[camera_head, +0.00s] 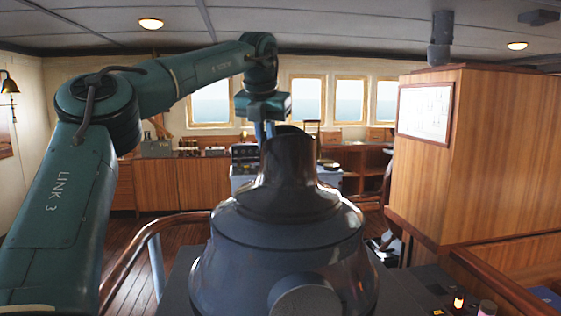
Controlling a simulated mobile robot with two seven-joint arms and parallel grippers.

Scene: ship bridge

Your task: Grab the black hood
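The black hood (287,180) sits upright on top of a rounded dark grey housing (285,240) in the middle of the head view. It flares at the bottom and narrows to a slanted top opening. My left arm reaches in from the left and over. My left gripper (265,132) points down at the upper left edge of the hood, its blue fingers close together. The fingertips are partly hidden by the hood's rim, and I cannot tell whether they touch it or what lies between them. My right gripper is not in view.
A wooden cabinet block (490,150) stands close on the right. A curved wooden handrail (135,262) runs at the lower left. A console with lit buttons (458,302) is at the lower right. Wooden cabinets (190,182) line the back wall under the windows.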

